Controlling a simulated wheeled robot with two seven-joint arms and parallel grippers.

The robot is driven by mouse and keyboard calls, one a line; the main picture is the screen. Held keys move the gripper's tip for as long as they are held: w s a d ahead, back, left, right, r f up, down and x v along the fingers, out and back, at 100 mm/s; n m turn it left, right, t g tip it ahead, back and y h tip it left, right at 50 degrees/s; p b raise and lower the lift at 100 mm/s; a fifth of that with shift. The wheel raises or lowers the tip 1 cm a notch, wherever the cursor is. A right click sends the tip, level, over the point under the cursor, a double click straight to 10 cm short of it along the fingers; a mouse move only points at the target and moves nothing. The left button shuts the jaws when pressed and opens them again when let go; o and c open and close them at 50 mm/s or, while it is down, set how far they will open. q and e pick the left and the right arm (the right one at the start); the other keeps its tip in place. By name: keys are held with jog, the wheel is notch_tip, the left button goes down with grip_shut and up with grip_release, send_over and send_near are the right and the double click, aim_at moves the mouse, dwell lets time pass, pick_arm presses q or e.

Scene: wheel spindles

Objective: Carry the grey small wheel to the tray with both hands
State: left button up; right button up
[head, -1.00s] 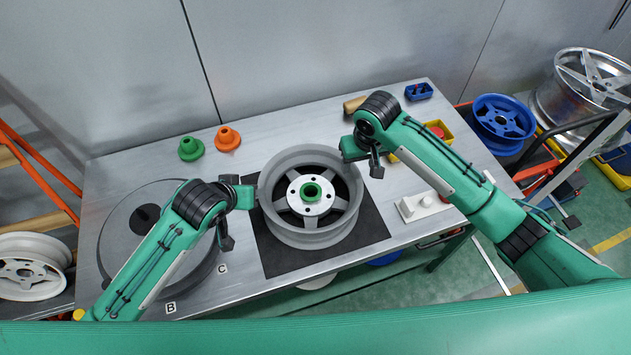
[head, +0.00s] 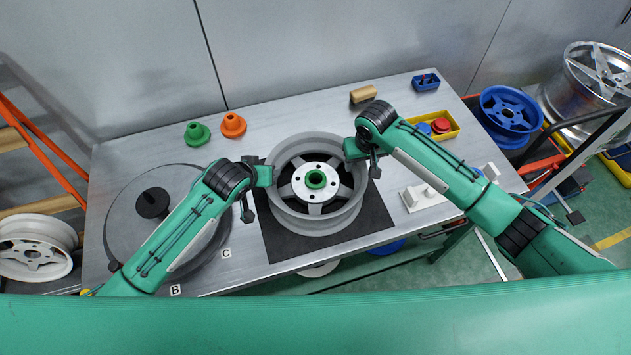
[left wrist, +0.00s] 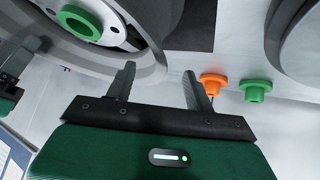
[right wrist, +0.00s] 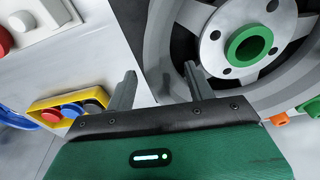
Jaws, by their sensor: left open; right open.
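The grey small wheel (head: 333,219) lies flat on a black mat (head: 376,217) in the middle of the table, with a green spindle (head: 316,179) in its hub. My left gripper (left wrist: 160,78) is open at the wheel's left rim; one finger overlaps the rim and the other is outside it. My right gripper (right wrist: 160,76) is open at the wheel's upper right rim, one finger over the rim, the other outside. In the head view both sets of fingertips are hidden. A yellow tray (head: 455,131) holding blue and red pieces stands right of the right gripper.
Green (head: 196,134) and orange (head: 233,125) spindles stand at the back. A white block (head: 411,200) is right of the mat. A blue wheel (head: 508,117) and silver wheel (head: 592,72) are off the table's right side.

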aim_at(358, 171)
pick_arm(q)
jog(key=shift+x, duration=2.95)
pick_arm(e)
jog(key=shift+w+a+f, duration=0.1)
jog(key=shift+w+f, duration=0.15)
jog(key=shift+f, duration=1.2)
jog(key=shift+w+f, duration=0.2)
jog(key=shift+f, duration=1.25)
pick_arm(q)
jog(key=shift+c, duration=0.4)
pick_arm(e)
jog(key=shift+c, duration=0.4)
pick_arm(q)
grip_shut()
pick_arm(e)
grip_shut()
pick_arm(q)
jog(key=shift+r, duration=0.15)
pick_arm(e)
jog(key=shift+r, duration=0.15)
